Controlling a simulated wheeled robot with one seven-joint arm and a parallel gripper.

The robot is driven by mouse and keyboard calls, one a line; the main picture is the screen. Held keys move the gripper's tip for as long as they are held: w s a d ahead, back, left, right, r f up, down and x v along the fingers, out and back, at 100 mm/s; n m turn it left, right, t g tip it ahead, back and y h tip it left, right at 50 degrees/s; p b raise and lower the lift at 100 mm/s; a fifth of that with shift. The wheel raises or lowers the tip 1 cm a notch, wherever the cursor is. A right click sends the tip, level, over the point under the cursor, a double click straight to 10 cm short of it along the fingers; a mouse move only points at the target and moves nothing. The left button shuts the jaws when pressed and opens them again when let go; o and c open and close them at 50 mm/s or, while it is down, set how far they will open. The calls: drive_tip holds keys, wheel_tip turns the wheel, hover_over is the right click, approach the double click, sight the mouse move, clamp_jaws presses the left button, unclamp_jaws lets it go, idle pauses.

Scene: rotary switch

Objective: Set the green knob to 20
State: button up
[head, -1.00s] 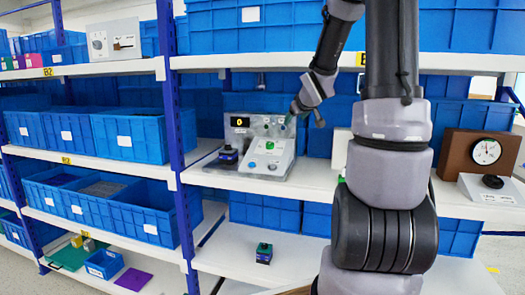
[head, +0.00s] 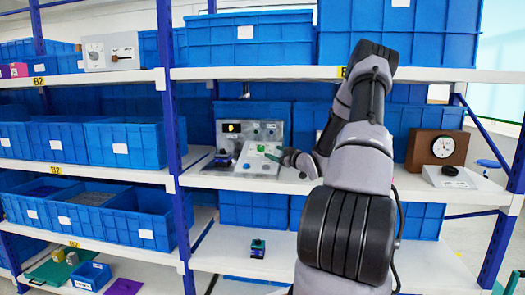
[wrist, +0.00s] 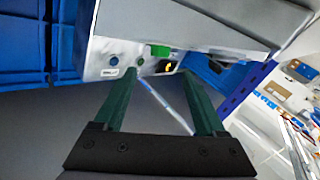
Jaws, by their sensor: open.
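The green knob (head: 261,148) sits on the sloped white panel (head: 262,167) of a control unit on the middle shelf. It also shows in the wrist view as a green block (wrist: 160,50) on the pale unit, beyond my fingertips. A small black display (head: 231,127) with a yellow digit stands at the unit's upper left; the digit is too small to read surely. My gripper (head: 275,157) is at the right of the knob, close to the panel. In the wrist view my gripper (wrist: 159,75) has its two green fingers wide apart with nothing between them.
A blue and black switch (head: 223,158) stands left of the panel. A brown box with a dial (head: 443,147) and a black knob on a base (head: 450,171) stand to the right. Blue bins (head: 120,143) fill nearby shelves. A blue upright (head: 170,90) borders the bay at left.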

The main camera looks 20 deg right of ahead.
sight(262, 148)
drive_tip(key=x, duration=0.8)
drive_tip(key=shift+w, duration=0.4)
clamp_jaws()
